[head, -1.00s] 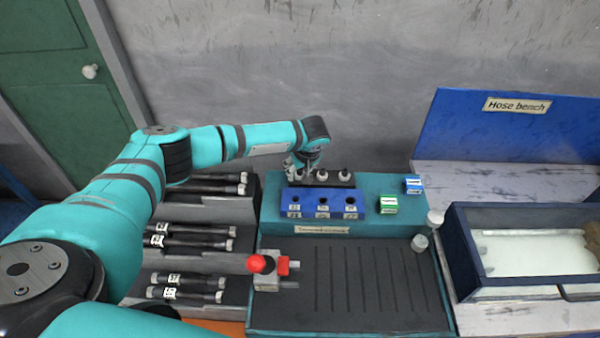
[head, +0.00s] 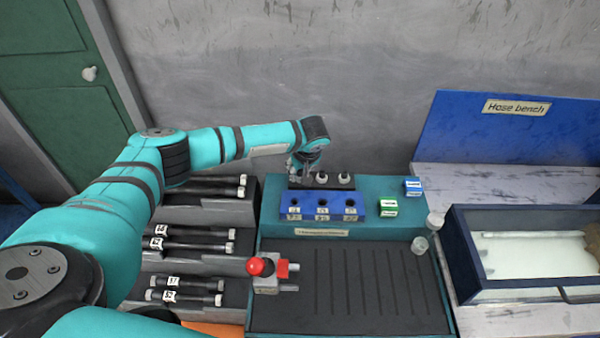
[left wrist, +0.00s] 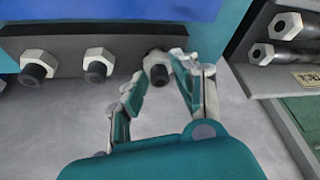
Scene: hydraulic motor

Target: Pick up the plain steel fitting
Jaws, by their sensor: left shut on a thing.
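Three fittings with pale hex bodies and dark ends sit in a row on a black rack. The middle one (head: 321,178) and the right one (head: 344,178) show clearly in the head view. My left gripper (head: 298,171) is at the rack's left end and hides the third fitting there. In the left wrist view, that end fitting (left wrist: 157,68) is between the fingers of my left gripper (left wrist: 166,78), still at the rack (left wrist: 70,52). The gripper is shut on it. I cannot tell the fittings apart by finish. My right gripper is out of view.
A blue block with labelled holes (head: 323,205) stands in front of the rack. A valve with a red knob (head: 262,267) sits by the ribbed black mat (head: 350,290). Hoses (head: 190,237) lie in trays at left.

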